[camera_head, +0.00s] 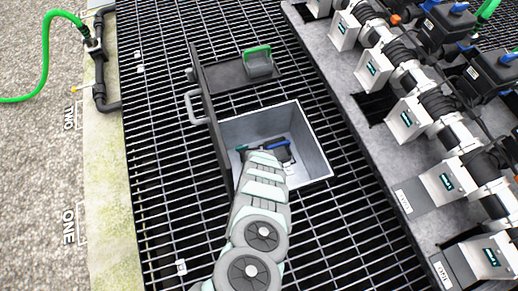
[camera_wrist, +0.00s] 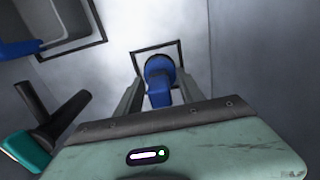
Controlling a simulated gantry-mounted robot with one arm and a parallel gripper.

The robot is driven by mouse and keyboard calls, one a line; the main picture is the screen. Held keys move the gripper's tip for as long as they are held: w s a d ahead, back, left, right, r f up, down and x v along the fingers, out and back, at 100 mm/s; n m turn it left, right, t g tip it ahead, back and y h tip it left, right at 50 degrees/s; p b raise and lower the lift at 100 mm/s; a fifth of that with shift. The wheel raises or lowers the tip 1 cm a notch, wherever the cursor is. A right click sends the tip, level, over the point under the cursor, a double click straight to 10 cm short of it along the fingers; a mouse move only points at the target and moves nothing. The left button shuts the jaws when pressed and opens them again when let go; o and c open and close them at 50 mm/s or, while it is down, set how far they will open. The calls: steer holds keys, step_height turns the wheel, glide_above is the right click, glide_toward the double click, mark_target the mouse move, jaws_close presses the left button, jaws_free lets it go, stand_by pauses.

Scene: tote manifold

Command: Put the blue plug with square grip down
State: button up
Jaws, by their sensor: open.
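In the wrist view, the blue plug (camera_wrist: 157,72) has a round head and a blocky grip. It sits at a dark square frame (camera_wrist: 173,46) on the pale floor of the tote. My gripper (camera_wrist: 160,80) is open, with one finger on each side of the plug; I cannot tell whether they touch it. In the head view, my gripper (camera_head: 262,153) reaches down into the open grey tote (camera_head: 312,150). The plug cannot be made out clearly there, as my arm hides part of the tote floor.
A black and teal piece (camera_wrist: 55,115) lies left of my gripper in the wrist view. Another blue part (camera_wrist: 18,48) is by a dark-framed recess at upper left. The tote's walls stand close around. Its dark lid (camera_head: 205,100) stands open on the left.

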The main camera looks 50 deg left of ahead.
step_height(320, 180, up, 11)
steer(key=p, duration=0.4)
steer(key=shift+w, duration=0.1)
steer(key=shift+r+p, duration=0.35)
steer(key=shift+r, duration=0.2)
